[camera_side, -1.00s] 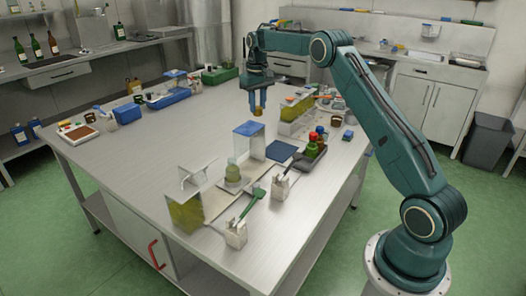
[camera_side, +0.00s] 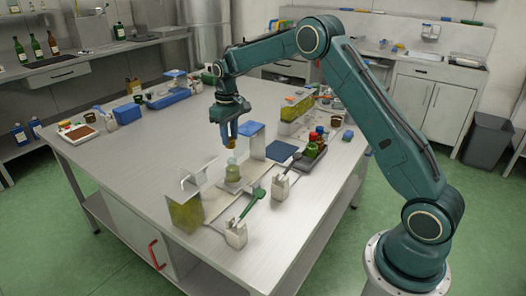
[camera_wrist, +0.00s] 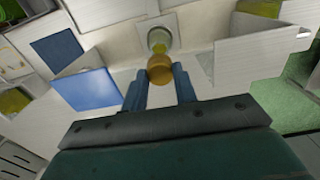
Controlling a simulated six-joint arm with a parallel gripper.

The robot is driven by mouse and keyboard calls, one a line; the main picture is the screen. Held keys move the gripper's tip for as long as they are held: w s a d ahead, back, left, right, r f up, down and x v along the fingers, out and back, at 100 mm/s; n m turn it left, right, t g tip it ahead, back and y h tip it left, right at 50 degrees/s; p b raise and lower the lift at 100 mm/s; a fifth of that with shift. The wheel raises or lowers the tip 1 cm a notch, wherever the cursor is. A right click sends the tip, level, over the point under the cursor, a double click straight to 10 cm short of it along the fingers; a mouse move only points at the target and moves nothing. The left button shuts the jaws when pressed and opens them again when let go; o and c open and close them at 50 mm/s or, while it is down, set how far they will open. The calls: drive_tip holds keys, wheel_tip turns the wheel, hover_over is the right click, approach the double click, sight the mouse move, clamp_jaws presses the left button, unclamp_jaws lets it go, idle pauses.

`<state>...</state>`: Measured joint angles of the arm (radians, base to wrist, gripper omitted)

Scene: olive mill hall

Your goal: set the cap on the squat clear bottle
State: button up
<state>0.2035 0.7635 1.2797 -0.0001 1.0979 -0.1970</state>
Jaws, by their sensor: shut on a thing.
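My gripper (camera_side: 230,137) is shut on an amber cap (camera_side: 231,144). In the wrist view the cap (camera_wrist: 160,70) sits between the two blue fingertips. The squat clear bottle (camera_side: 233,173), with yellow-green contents, stands upright on a pale base. In the side view the cap is above the bottle, with a small gap between them. In the wrist view the bottle (camera_wrist: 159,40) shows just beyond the cap, which partly covers its near side.
A green-handled tool (camera_side: 252,203) lies in front, and a dark tray of small bottles (camera_side: 313,148) is to the right.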

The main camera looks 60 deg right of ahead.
sight(230, 139)
drive_tip(key=shift+f, duration=0.2)
drive_tip(key=shift+f, duration=1.6)
drive_tip(key=shift+f, duration=1.15)
idle(0.9)
drive_tip(key=o, duration=0.9)
drive_tip(key=shift+o, duration=0.4)
drive_tip(key=shift+o, duration=1.2)
drive_tip(key=shift+r, duration=0.15)
